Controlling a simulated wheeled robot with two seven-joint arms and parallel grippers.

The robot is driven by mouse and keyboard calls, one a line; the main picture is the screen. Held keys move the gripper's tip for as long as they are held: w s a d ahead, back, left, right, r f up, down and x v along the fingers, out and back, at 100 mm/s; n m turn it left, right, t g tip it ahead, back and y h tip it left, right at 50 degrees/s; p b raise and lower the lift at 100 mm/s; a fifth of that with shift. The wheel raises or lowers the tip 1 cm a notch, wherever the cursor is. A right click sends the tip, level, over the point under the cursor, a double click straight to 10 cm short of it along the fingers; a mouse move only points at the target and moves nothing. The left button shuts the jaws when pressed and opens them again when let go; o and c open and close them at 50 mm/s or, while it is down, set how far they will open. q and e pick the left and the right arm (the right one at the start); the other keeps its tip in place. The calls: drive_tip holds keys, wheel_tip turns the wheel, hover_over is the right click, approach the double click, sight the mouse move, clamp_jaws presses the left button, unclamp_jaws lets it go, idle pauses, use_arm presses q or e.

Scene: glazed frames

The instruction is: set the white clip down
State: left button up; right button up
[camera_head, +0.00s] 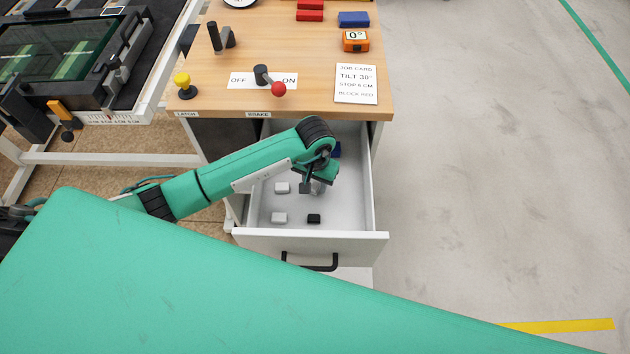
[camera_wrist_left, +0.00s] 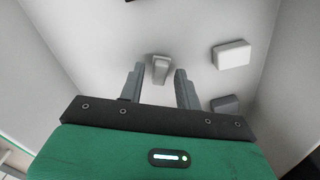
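A small pale clip (camera_wrist_left: 160,70) shows between the fingertips of my left gripper (camera_wrist_left: 159,78) in the left wrist view, with a gap on each side of it. The fingers are apart and do not appear to touch it. In the head view my left gripper (camera_head: 317,187) is down inside the open drawer (camera_head: 345,215), and its wrist hides most of the fingers and the clip. Two other white pieces (camera_head: 282,188) and (camera_head: 279,217) lie on the drawer floor to the left. My right gripper does not show.
A black piece (camera_head: 313,218) lies near the drawer's front, and a dark blue piece (camera_head: 337,150) is partly hidden behind my wrist. The drawer walls stand close around my gripper. The wooden worktop (camera_head: 215,103) above bears a brake lever (camera_head: 262,76) and a job card (camera_head: 356,84).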

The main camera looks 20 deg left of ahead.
sight(315, 186)
use_arm(q)
drive_tip(key=shift+r, duration=0.15)
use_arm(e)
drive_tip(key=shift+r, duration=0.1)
